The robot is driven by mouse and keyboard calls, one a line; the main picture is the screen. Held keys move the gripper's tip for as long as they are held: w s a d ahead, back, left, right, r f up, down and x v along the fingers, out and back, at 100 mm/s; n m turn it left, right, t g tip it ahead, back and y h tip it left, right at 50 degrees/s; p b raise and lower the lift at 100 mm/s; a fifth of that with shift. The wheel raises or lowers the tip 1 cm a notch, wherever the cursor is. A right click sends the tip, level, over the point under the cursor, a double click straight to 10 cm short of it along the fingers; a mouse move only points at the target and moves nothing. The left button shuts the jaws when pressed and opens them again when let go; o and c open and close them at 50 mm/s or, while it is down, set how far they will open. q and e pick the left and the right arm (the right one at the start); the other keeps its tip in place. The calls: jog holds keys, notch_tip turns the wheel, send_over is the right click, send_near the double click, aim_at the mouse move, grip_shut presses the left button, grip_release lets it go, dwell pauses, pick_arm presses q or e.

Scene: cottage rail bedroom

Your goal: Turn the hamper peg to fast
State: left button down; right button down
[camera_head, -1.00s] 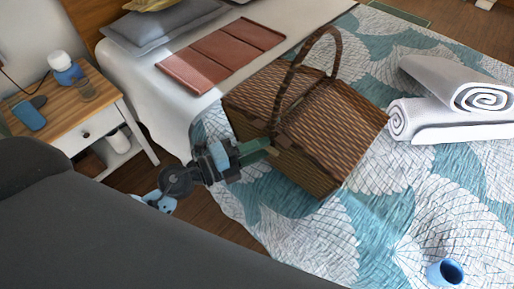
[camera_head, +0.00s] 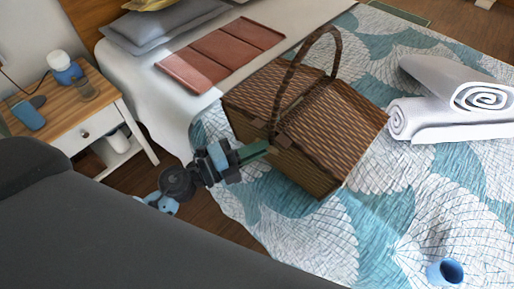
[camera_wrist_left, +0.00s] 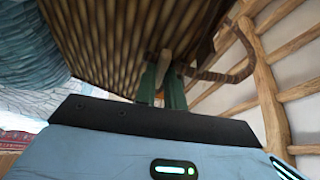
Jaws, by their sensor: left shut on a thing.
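A brown wicker hamper (camera_head: 310,160) with a tall arched handle (camera_head: 290,70) stands on the bed, its lid down. My left gripper (camera_head: 266,147) reaches the hamper's near left side, just below the foot of the handle. In the left wrist view, the two green fingers (camera_wrist_left: 162,84) are shut on a small pale wooden peg (camera_wrist_left: 165,60) at the hamper's wicker wall (camera_wrist_left: 110,40). In the head view the fingers hide the peg, so I cannot tell its turn there. My right gripper is in neither view.
White rolled towels (camera_head: 450,110) lie right of the hamper, and a blue cup (camera_head: 444,272) stands at the lower right. Reddish folded panels (camera_head: 220,55) lie behind it. A nightstand (camera_head: 75,105) with a bottle stands at the left. The patterned bedspread is clear in front.

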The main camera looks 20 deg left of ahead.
pick_arm(q)
jog(key=n+t+y, duration=0.1)
jog(key=n+t, duration=0.1)
jog(key=n, duration=0.5)
jog(key=n+t+y, duration=0.2)
jog(key=n+t, duration=0.1)
jog(key=n, duration=0.4)
jog(key=n+t+y, duration=0.2)
jog(key=n, duration=0.4)
jog(key=shift+s+d+f+n+p, duration=0.15)
jog(key=shift+d+f+n+p, duration=0.15)
jog(key=shift+d+f+n, duration=0.1)
jog(key=c, duration=1.5)
grip_release()
jog(key=shift+t, duration=0.3)
